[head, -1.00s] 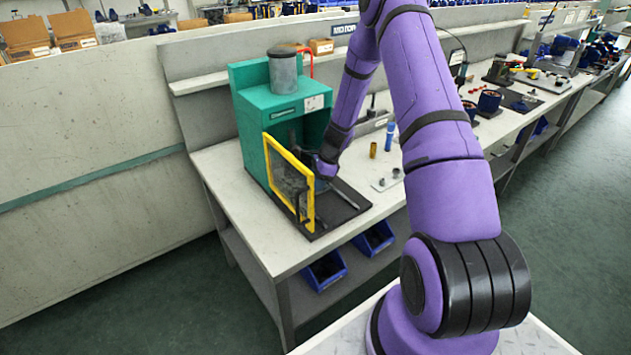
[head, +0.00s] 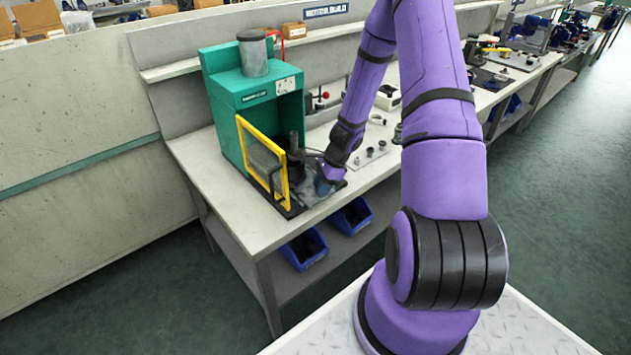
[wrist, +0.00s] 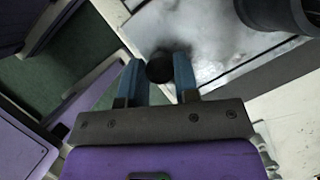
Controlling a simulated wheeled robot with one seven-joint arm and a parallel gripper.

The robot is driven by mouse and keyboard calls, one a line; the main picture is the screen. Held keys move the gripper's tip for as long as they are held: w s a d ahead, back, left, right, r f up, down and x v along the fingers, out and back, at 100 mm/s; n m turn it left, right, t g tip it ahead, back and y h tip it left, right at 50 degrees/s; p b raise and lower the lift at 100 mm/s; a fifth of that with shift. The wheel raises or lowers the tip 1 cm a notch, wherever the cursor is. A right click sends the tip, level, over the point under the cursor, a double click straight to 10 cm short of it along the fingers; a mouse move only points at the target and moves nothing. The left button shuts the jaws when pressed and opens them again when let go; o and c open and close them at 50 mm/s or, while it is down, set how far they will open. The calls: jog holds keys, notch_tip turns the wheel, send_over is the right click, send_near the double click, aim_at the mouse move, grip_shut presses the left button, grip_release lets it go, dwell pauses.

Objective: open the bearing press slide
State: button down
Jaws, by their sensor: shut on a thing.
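The bearing press is a teal cabinet (head: 228,112) at the left of the bench, with a grey cylinder on top. Its yellow-framed door (head: 284,178) stands swung open toward the front. The slide, a pale grey plate (head: 308,190), lies drawn out in front of the press opening, and its shiny surface fills the upper wrist view (wrist: 215,50). My gripper (head: 324,184) is low at the slide's front right. In the wrist view its two blue fingers (wrist: 158,72) are shut on a round black knob (wrist: 159,65) at the slide's edge. My wrist hides part of the slide.
A dark upright column (head: 295,146) stands over the slide. Small grey parts (head: 370,153) lie on the bench to the right. Blue bins (head: 303,249) sit under the bench's front edge. The green floor in front of the bench is clear.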

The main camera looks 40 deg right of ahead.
jog(key=shift+s, duration=0.35)
jog(key=c, duration=0.8)
grip_release()
jog(key=shift+c, duration=0.2)
jog(key=shift+r, duration=0.15)
jog(key=v, duration=1)
jog(key=shift+r, duration=0.3)
jog(key=shift+d, duration=0.1)
